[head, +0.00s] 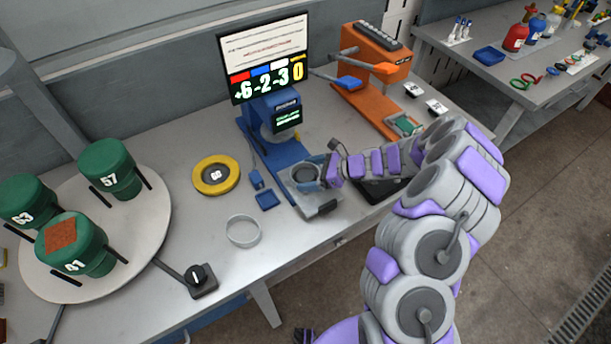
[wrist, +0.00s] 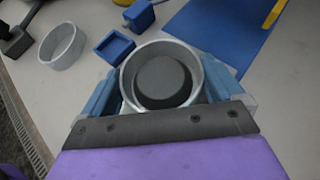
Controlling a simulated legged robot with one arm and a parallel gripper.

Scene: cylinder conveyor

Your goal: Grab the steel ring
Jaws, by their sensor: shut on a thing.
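A steel ring (wrist: 127,83) sits between the two blue fingers of my gripper (wrist: 160,85) in the wrist view, and the gripper is shut on it. A dark grey round piece (wrist: 163,80) shows inside this ring. In the head view my gripper (head: 318,170) is at the front of the blue machine (head: 275,150), where the held ring (head: 293,178) is small and partly hidden. A second, similar pale metal ring (head: 243,231) lies free on the table, left of the gripper. It also shows in the wrist view (wrist: 62,46).
A small blue tray (head: 266,200) and a yellow disc (head: 216,175) are left of the machine. A white turntable (head: 140,240) with green canisters stands at far left. A screen (head: 264,58) and an orange machine (head: 372,85) stand behind. The table's front edge is close.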

